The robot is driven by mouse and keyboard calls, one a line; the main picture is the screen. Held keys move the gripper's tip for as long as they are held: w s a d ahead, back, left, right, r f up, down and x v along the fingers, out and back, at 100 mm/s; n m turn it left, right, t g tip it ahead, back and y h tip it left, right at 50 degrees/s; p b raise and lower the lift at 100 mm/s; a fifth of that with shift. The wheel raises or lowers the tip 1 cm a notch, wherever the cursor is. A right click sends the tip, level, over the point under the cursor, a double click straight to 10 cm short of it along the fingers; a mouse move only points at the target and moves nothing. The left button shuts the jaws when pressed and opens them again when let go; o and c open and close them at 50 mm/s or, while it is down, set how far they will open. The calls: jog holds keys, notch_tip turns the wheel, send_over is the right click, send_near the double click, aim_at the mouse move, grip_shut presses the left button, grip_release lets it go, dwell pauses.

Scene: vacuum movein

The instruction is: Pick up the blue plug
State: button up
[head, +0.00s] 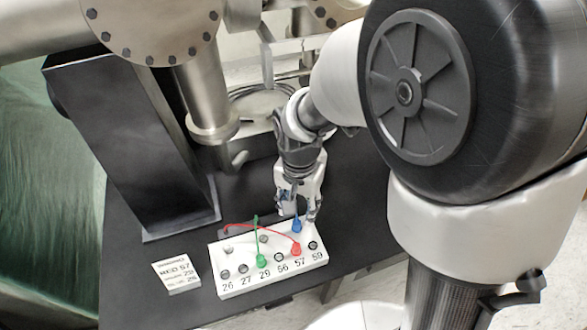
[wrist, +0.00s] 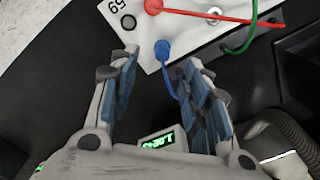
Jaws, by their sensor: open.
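The blue plug (head: 297,226) stands in the back row of the white socket board (head: 240,284), near its right end. In the wrist view the blue plug (wrist: 162,50) shows at the board's edge, with a blue cable running down from it between the fingers. My gripper (head: 299,208) is open and points down just behind and above the plug. In the wrist view my gripper (wrist: 165,65) has its two blue-padded fingers apart, one on each side of the plug's cable. The plug head lies just beyond the fingertips, and I see no contact.
A red plug (head: 296,249) and a green plug (head: 261,261) with looping cables sit in the board's front row. A small printed label block (head: 176,275) stands left of the board. A black column (head: 135,140) and metal pipework rise behind. The black table (head: 345,215) is clear to the right.

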aim_at(297, 222)
jog(key=f+b, duration=0.1)
jog(key=f, duration=0.2)
jog(key=f+b, duration=0.2)
jog(key=f, duration=0.2)
jog(key=shift+s+a+f, duration=0.1)
jog(key=shift+a+f, duration=0.1)
grip_shut()
dwell(0.4)
